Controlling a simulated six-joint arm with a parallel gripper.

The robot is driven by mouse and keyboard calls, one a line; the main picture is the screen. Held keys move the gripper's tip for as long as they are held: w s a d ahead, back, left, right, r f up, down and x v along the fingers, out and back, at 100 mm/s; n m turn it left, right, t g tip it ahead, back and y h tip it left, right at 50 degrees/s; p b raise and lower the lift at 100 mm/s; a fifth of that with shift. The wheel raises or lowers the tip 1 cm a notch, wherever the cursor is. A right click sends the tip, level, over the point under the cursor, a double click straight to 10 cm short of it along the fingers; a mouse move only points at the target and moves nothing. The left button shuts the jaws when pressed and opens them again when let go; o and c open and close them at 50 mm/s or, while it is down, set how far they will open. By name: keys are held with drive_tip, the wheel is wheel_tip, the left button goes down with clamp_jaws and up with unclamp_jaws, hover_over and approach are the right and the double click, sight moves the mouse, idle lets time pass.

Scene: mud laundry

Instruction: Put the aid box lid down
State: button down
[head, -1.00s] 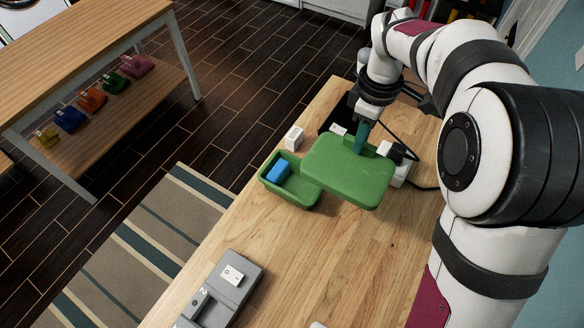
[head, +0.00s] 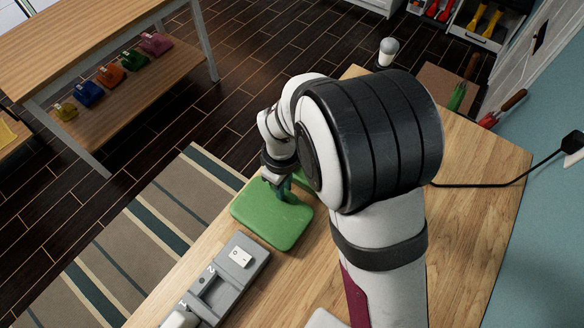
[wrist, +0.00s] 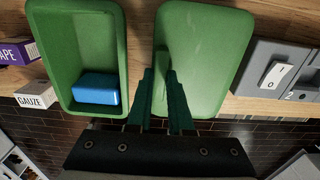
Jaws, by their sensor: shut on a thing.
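The green aid box lid (head: 268,222) is flat, between the grey switch unit and the aid box. It also shows in the wrist view (wrist: 212,60), right of the open box. My gripper (head: 284,188) points down and is shut on the lid's raised part; its teal fingers (wrist: 167,95) show in the wrist view. I cannot tell whether the lid touches the table or hovers just above it. The open green aid box (wrist: 80,38) lies at left in the wrist view with a blue block (wrist: 96,88) inside. In the head view my arm hides most of the box.
The grey switch unit (head: 228,283) sits close in front of the lid. White GAUZE (wrist: 35,95) and purple TAPE (wrist: 16,51) boxes stand beyond the aid box.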

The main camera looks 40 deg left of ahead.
drive_tip(key=shift+f, duration=1.1)
drive_tip(key=c, duration=0.8)
unclamp_jaws()
drive_tip(key=shift+f, duration=0.1)
wheel_tip(320, 180, up, 12)
drive_tip(key=w+d+r+m, duration=0.1)
drive_tip(key=d+r+m, duration=0.25)
drive_tip(key=d, duration=0.25)
drive_tip(key=w+d+r+m, duration=0.1)
drive_tip(key=d+r+m, duration=0.1)
drive_tip(key=d+m, duration=0.3)
drive_tip(key=s+d+m, duration=0.3)
drive_tip(key=d+m, duration=0.2)
drive_tip(key=s+d+r+m+y, duration=0.1)
drive_tip(key=s+d+m, duration=0.3)
drive_tip(key=d+m, duration=0.1)
drive_tip(key=s+d+m, duration=0.4)
drive_tip(key=d+m, duration=0.1)
drive_tip(key=d, duration=0.1)
drive_tip(key=shift+s+d+r+y, duration=0.2)
drive_tip(key=shift+d+r+y, duration=0.1)
drive_tip(key=shift+d+y, duration=0.1)
